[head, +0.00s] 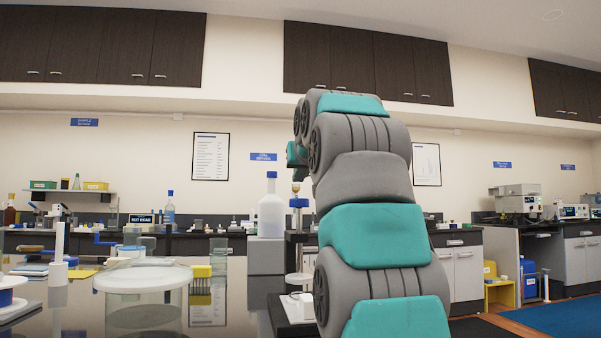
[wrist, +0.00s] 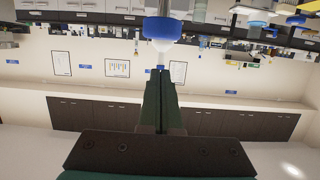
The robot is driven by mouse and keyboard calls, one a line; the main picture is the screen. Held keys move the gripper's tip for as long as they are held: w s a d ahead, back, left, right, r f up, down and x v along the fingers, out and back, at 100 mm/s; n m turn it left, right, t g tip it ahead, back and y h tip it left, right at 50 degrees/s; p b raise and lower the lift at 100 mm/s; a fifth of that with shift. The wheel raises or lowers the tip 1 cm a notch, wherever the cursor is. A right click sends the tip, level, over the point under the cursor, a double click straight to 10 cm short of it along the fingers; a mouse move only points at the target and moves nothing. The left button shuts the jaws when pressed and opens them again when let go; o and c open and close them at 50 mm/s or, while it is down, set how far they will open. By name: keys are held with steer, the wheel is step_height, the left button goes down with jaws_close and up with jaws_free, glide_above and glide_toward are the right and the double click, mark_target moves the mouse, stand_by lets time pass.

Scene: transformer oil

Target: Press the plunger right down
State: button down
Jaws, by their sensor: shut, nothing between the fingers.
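A plunger-like part with a blue collar (wrist: 160,27) and a white tapered end (wrist: 160,47) shows at the top of the upside-down wrist view. My gripper (wrist: 160,72) has its dark green fingers together, with nothing between them. The fingertips appear in line with the narrow end of the white part; I cannot tell whether they touch. In the head view a blue collar (head: 298,203) tops a slim upright column, just left of my arm. My gripper is mostly hidden behind the arm there.
A large white bottle (head: 271,215) stands on a grey block left of the column. A wide clear jar with a white lid (head: 143,279) is at the front left. A yellow tube rack (head: 202,271) sits beside it. Benches with lab gear line the back wall.

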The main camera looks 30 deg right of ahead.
mark_target(300, 206)
steer(key=shift+s+f+b, duration=0.1)
steer(key=shift+f+b, duration=0.4)
steer(key=shift+f, duration=0.8)
steer(key=shift+f, duration=0.2)
steer(key=shift+f+b, duration=1.3)
steer(key=shift+f, duration=0.6)
steer(key=shift+r, duration=0.1)
